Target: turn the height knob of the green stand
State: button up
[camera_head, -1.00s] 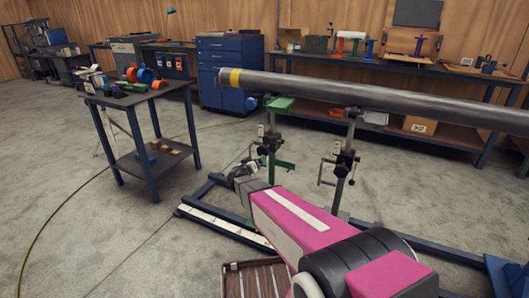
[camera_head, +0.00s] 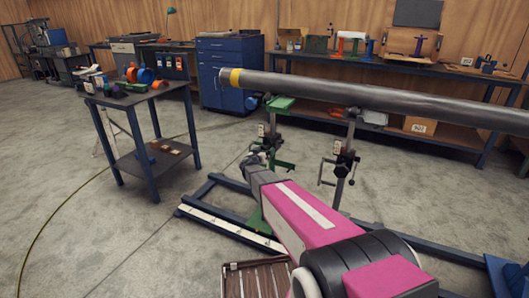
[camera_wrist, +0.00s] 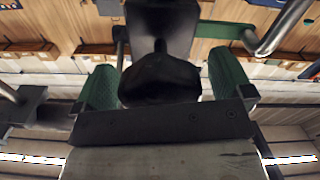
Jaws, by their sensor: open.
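The green stand (camera_head: 277,165) stands under the near end of the grey pipe (camera_head: 350,91), with a dark clamp and knob partway up its post. My gripper (camera_head: 254,158) is at the left side of the stand's post, at about knob height. In the wrist view my gripper (camera_wrist: 164,80) is open, with one green-padded finger on each side of a black knob (camera_wrist: 160,80). The knob lies between the pads, with a narrow gap visible at the right one. I cannot tell whether the left pad touches it.
A second, dark stand (camera_head: 344,162) holds the pipe to the right. A blue floor frame (camera_head: 225,217) runs below the stands. A side table (camera_head: 140,97) with tools stands left, and a slatted wooden crate (camera_head: 255,280) is at the front. The floor between table and stands is clear.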

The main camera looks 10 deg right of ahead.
jog(key=shift+w+d, duration=0.25)
jog(key=shift+w, duration=0.05)
jog(key=shift+c, duration=0.3)
jog(key=c, duration=0.9)
jog(key=shift+o, duration=0.2)
jog(key=n, duration=2.1)
jog(key=shift+s+d+r+n, duration=0.1)
jog(key=shift+s+r+n, duration=0.05)
jog(key=shift+r+n, duration=0.2)
